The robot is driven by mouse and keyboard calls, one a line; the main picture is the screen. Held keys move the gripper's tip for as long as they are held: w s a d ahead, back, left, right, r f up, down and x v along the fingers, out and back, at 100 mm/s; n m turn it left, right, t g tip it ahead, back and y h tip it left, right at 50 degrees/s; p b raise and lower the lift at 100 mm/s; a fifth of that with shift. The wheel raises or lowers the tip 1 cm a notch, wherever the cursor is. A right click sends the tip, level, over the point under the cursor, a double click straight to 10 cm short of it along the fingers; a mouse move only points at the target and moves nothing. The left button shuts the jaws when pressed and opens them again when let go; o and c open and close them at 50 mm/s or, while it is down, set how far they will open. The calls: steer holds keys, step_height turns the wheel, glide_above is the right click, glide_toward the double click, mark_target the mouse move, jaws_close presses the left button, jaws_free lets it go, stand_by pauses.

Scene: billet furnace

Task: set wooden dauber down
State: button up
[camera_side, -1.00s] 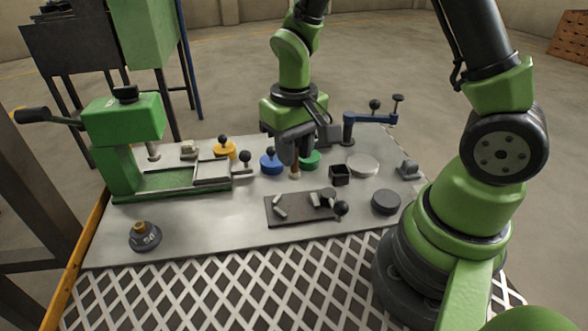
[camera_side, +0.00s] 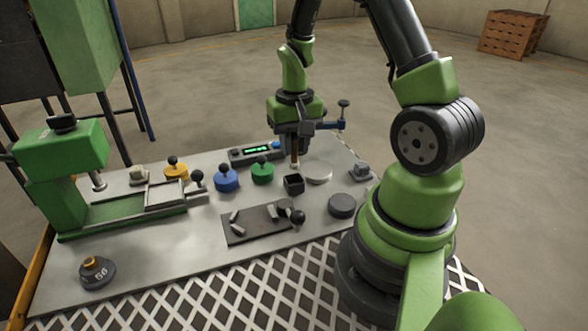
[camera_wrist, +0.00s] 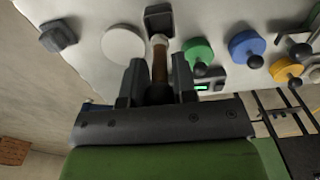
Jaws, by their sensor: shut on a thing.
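My gripper (camera_side: 295,146) is shut on the wooden dauber (camera_side: 295,158), which hangs upright, tip down, below the jaws. In the wrist view the dauber (camera_wrist: 160,64) sits between the fingers (camera_wrist: 157,82), its pale tip close to the near edge of a black square cup (camera_wrist: 160,18). In the side view the black cup (camera_side: 293,187) stands just in front of and below the dauber. I cannot tell whether the tip touches anything. The upper part of the dauber is hidden by the jaws.
A pale round disc (camera_side: 319,175) lies right of the cup. Green (camera_side: 262,175), blue (camera_side: 226,181) and yellow (camera_side: 176,174) knobbed pieces stand to the left. A display box (camera_side: 257,151) is behind. A dark tray (camera_side: 245,232) with small pieces lies in front.

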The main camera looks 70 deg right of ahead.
mark_target(294, 162)
steer(key=shift+f, duration=2.65)
steer(key=shift+f, duration=0.15)
steer(key=o, duration=0.9)
step_height(294, 162, up, 12)
steer(key=shift+r, duration=0.2)
steer(key=s+a+r+n+t+y, duration=0.2)
steer(key=s+a+r+n+t, duration=0.3)
steer(key=a+r, duration=0.8)
steer(key=s+a+t, duration=0.2)
steer(key=s+a, duration=0.1)
steer(key=shift+s+r, duration=0.3)
steer(key=shift+s, duration=0.05)
